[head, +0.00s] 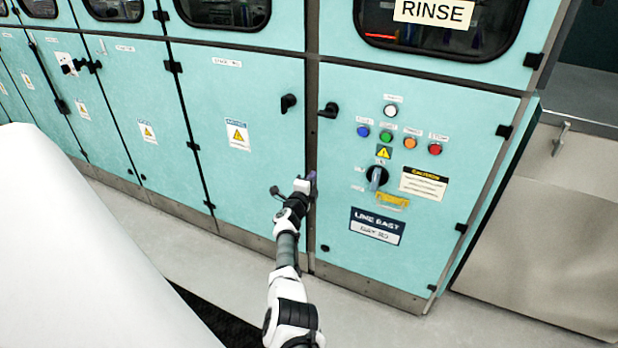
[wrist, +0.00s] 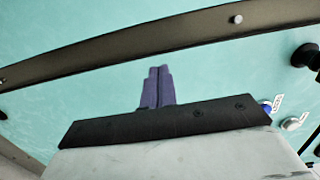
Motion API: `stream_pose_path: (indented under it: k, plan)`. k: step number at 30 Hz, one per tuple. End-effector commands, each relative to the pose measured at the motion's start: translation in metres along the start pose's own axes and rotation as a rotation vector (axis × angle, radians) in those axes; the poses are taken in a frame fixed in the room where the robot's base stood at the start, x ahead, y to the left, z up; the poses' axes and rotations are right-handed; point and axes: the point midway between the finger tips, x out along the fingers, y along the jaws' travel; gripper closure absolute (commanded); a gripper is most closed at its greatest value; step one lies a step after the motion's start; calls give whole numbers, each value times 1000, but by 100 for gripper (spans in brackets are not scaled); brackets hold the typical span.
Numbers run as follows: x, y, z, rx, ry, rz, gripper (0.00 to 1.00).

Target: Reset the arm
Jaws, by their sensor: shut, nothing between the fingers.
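My arm reaches forward from the bottom of the head view. My gripper (head: 312,176) is in front of the teal cabinet, near the dark seam between two doors, left of the control panel. In the wrist view my gripper (wrist: 158,87) shows two purple fingers pressed together with nothing between them. Behind them is a plain teal door face with a dark metal strip (wrist: 180,45) across it. I cannot tell from these views how far the fingertips are from the cabinet.
The control panel has a rotary switch (head: 377,178), a red button (head: 435,149) and several other coloured buttons. Black door handles (head: 328,110) stick out above my gripper. A large white surface (head: 80,270) fills the lower left. Light floor (head: 180,228) runs along the cabinet's foot.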

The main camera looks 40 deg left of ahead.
Motion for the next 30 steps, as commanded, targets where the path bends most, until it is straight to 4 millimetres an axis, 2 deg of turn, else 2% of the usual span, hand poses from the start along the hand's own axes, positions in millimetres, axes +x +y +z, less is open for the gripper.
stream_pose_path:
  k: [1, 3, 12, 18, 25, 28, 30]
  plan:
    - [-12, 0, 17, 0, -8, 0, 100]
    - [-24, 0, 31, 1, -8, 1, 100]
    - [-57, 1, 70, 1, -5, 2, 100]
    - [-64, 1, 78, 0, -3, 2, 100]
    - [-63, -1, 77, -2, -2, -2, 100]
    - [-57, -16, 71, -18, 0, -36, 100]
    - [-49, -39, 61, -41, 5, -87, 100]
